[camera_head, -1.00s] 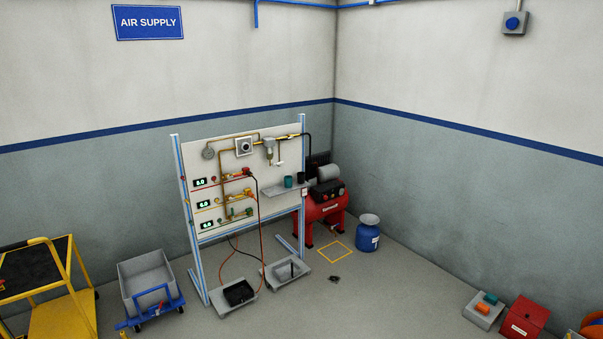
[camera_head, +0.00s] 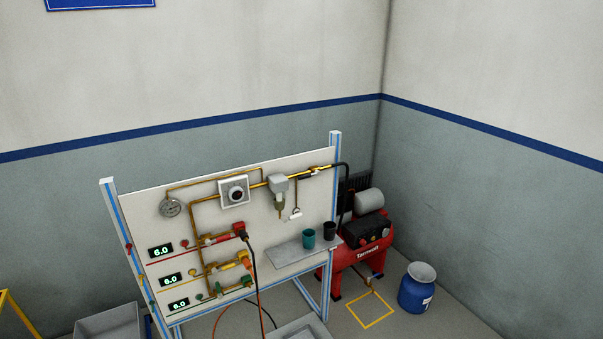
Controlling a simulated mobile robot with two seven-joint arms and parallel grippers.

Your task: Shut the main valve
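An upright white panel (camera_head: 140,222) in a blue and silver frame carries brass pipework. At its upper right, a yellow fitting with a small dark part (camera_head: 316,171) sits on the pipe where a black hose joins; it may be the main valve, but its handle position is too small to tell. Left of it are a grey filter unit (camera_head: 279,184), a square regulator with a dark knob (camera_head: 234,191) and a round gauge (camera_head: 170,207). Red, orange and green fittings sit lower, beside displays (camera_head: 160,251) reading 6.0. Neither gripper is in view.
A shelf (camera_head: 285,252) with a teal cup (camera_head: 308,238) and a dark cup (camera_head: 329,231) juts from the panel. A red compressor (camera_head: 366,254) and blue drum (camera_head: 416,289) stand at right. Hoses hang in front. A grey bin (camera_head: 108,324) is at lower left.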

